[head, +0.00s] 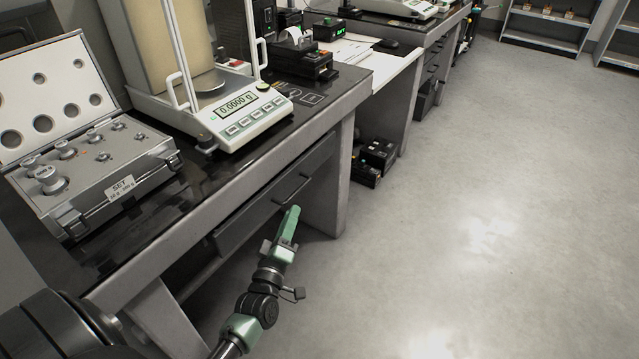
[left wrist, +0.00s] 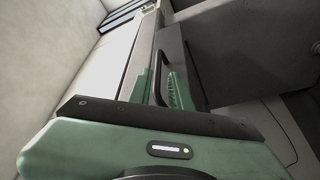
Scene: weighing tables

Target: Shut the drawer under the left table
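The left table (head: 250,150) has a dark grey drawer (head: 245,220) under its top, with a thin bar handle (head: 292,190). How far the drawer stands out is hard to tell. My left gripper (head: 291,217) has green fingers and is at the drawer front, its tips just below the handle in the head view. In the left wrist view the fingers (left wrist: 157,88) are apart, with the dark handle (left wrist: 160,65) showing between them; I cannot tell whether they touch it. The drawer (left wrist: 190,70) also shows there. My right gripper is not in view.
On the left table stand a balance (head: 235,115) and an open case of weights (head: 95,185). Black boxes (head: 375,160) sit on the floor past the table leg (head: 338,190). The floor (head: 480,210) to the right is clear.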

